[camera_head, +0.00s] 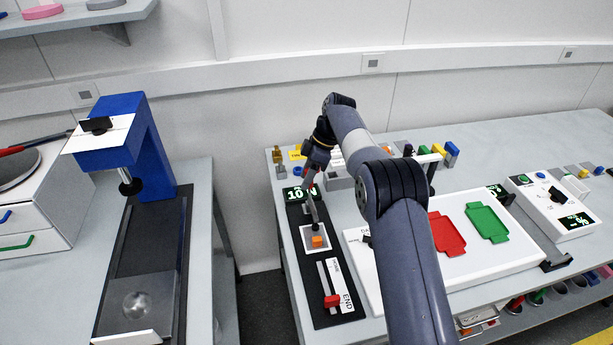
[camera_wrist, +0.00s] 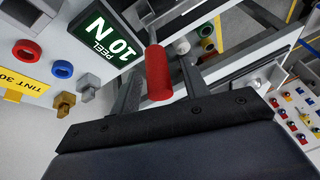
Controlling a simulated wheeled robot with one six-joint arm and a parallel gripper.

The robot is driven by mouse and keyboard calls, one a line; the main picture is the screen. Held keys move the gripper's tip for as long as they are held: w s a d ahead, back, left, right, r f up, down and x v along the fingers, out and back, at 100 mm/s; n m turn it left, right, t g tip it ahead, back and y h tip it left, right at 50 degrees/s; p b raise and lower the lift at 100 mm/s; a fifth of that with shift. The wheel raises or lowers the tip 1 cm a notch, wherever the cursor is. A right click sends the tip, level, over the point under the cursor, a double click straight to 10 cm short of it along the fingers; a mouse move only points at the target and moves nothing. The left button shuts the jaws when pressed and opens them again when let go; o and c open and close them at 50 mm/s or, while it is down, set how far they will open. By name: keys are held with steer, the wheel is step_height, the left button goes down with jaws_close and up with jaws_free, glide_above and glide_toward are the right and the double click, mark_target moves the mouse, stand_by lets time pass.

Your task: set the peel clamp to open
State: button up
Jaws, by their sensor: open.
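The peel station is a black base (camera_head: 340,318) with a green display reading 10 N, the PEEL display (camera_wrist: 106,42). A red cylindrical handle (camera_wrist: 158,75), apparently the peel clamp's lever grip, stands between my fingers in the wrist view. My gripper (camera_wrist: 157,62) is open around it, with a finger on either side; contact cannot be told. In the head view my gripper (camera_head: 312,180) points down beside the display and partly hides the lever. An orange block (camera_head: 318,241) sits on the station's white pad. The clamp's setting is not readable.
A red slider (camera_head: 331,300) with an END label is at the station's front. A white tray unit with red (camera_head: 447,235) and green (camera_head: 487,222) plates lies to the right. Coloured knobs and small fittings stand behind. A blue press (camera_head: 120,135) is on the left bench, across a gap.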

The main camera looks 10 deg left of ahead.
steer(key=shift+f, duration=0.2)
jaws_close()
stand_by(0.4)
